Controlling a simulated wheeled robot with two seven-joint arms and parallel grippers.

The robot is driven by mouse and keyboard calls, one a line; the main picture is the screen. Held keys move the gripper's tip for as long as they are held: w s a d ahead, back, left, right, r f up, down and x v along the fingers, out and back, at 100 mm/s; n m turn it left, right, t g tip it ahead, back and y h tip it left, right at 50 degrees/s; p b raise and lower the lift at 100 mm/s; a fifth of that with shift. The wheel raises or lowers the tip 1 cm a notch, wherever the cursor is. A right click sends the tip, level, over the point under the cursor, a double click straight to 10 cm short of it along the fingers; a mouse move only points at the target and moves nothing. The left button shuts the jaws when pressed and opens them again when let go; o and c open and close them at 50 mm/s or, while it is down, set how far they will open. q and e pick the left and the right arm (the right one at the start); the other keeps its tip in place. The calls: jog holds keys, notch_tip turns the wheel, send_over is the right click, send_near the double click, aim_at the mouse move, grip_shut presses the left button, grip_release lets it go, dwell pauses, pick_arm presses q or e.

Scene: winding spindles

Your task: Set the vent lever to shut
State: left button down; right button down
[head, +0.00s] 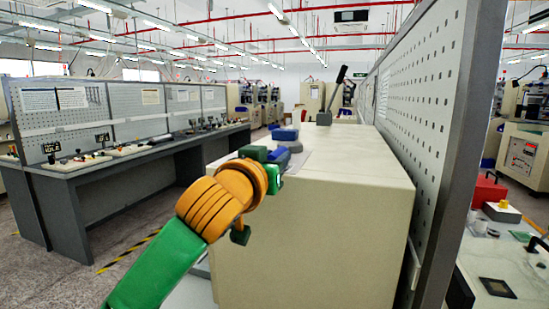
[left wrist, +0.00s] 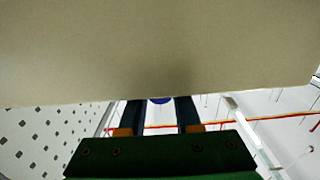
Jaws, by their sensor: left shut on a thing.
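A lever with a dark handle (head: 338,83) stands on a small grey base at the far part of the beige cabinet's top (head: 345,160). It leans to the right. No label shows which setting it is at. My left gripper (head: 281,159) is at the cabinet's near left top edge, well short of the lever. In the left wrist view its dark fingers (left wrist: 161,113) stand on either side of a round blue thing (left wrist: 160,100), mostly hidden by the beige surface. The gripper is shut on this thing; I cannot tell what it is. My right gripper is not in view.
A blue block (head: 285,134) and a grey round piece (head: 291,146) sit on the cabinet top by my left gripper. A tall perforated panel (head: 428,110) bounds the cabinet on the right. A long grey workbench (head: 110,180) stands at the left.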

pick_arm(q)
jog(key=shift+r, duration=0.1)
dwell(0.8)
jog(key=a+m+g+h+p, duration=0.1)
jog(key=h+p, duration=0.1)
jog(key=w+a+m+g+h+p, duration=0.1)
jog(key=h+p, duration=0.1)
jog(key=p, duration=0.1)
jog(key=shift+w+a+r+m, duration=0.1)
jog(key=shift+a+r+m, duration=0.1)
jog(key=shift+a+m, duration=0.2)
jog(key=shift+f, duration=0.2)
jog(key=c, duration=0.6)
grip_release()
